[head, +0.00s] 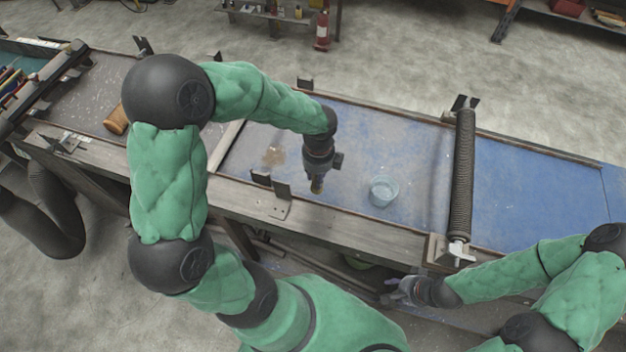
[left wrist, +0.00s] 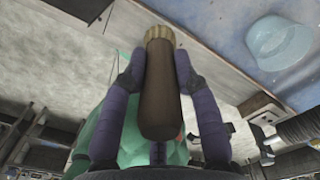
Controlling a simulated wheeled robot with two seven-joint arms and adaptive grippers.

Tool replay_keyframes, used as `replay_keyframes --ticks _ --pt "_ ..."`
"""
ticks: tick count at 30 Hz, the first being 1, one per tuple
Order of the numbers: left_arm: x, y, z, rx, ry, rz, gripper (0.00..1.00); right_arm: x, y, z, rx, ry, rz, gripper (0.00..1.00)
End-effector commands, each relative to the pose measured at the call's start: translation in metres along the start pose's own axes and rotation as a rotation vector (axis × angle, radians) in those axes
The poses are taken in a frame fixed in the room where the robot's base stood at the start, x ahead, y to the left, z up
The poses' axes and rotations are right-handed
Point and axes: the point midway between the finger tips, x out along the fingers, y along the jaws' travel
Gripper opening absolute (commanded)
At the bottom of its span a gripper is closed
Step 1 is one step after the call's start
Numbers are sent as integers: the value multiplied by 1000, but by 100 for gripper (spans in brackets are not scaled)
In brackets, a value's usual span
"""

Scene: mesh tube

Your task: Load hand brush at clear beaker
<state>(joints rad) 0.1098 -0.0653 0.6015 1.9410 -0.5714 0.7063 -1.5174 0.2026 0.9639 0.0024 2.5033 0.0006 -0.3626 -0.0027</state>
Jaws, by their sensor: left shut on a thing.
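My left gripper (head: 317,183) hangs over the blue table section, to the left of the clear beaker (head: 382,191). In the left wrist view, the gripper (left wrist: 160,72) is shut on the hand brush (left wrist: 159,98), which has a dark brown body and a tan end. The brush lies lengthwise between the fingers, its tan end pointing away from the wrist. The beaker is bluish, see-through and upright on the table; it also shows in the left wrist view (left wrist: 275,42), apart from the brush. My right gripper (head: 400,289) is beyond the table's front edge, with its fingers apart and empty.
A dark ribbed roller (head: 463,175) crosses the table right of the beaker. Metal brackets (head: 281,195) stand on the wooden front rail. A brown block (head: 116,120) lies on the left section. Blue surface around the beaker is clear.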

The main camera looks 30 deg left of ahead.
Motion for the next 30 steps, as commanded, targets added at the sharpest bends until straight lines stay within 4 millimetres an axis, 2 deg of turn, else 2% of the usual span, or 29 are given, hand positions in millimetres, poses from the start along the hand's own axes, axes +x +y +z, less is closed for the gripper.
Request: replay_keyframes --ticks 1,30 --pt "7 -4 0 -50 -1 -1 0 9 3 0 0 0 0 40" --pt "54 -69 -16 -1113 -1 -4 0 93 33 -4 0 0 0 40"
